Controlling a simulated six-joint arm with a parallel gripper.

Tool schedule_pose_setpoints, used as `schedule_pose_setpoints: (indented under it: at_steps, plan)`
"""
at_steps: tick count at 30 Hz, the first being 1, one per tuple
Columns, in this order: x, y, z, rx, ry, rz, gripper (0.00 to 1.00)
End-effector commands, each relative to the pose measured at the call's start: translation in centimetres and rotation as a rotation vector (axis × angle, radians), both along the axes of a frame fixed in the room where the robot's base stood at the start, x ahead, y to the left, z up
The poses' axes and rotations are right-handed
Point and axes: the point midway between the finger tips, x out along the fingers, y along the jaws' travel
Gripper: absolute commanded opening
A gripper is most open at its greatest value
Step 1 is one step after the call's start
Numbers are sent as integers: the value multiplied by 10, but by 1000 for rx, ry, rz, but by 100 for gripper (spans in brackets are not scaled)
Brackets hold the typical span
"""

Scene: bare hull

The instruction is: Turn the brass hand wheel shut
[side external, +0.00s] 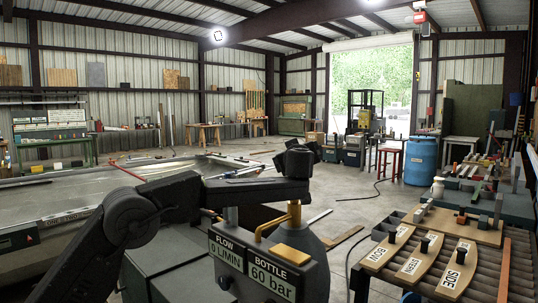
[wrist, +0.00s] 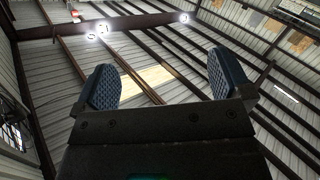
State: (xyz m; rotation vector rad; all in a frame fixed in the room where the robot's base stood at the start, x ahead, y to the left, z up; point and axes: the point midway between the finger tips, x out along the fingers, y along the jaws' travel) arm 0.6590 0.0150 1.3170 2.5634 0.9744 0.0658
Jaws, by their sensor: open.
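I cannot make out the brass hand wheel in either view. A brass-coloured bent pipe (side external: 278,222) and a brass-coloured block (side external: 293,255) sit on a dark grey fixture in the side view. The fixture carries a sign reading FLOW 0 L/MIN (side external: 226,250) and a sign reading BOTTLE 60 bar (side external: 271,276).
A roller bench at right holds wooden plates marked BOW (side external: 387,246), STERN (side external: 420,256) and SIDE (side external: 455,268). A blue barrel (side external: 420,160) stands beyond it. A wide grey metal surface (side external: 60,215) lies at left. Open floor lies behind the fixture.

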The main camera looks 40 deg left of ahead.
Motion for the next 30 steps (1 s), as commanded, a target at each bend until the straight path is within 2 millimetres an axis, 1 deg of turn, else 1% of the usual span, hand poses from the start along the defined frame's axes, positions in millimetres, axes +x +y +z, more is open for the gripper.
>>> schedule_pose_setpoints:
  at_steps: [1, 5, 14, 23, 30]
  plan:
    - [1, 5, -2, -58, -29, -20, 97]
    - [5, 10, -7, -223, -109, -79, 97]
    - [8, 20, -16, -634, -270, -185, 97]
    - [2, 25, -19, -1078, -401, -250, 97]
    - [-9, 28, -18, -1450, -481, -275, 97]
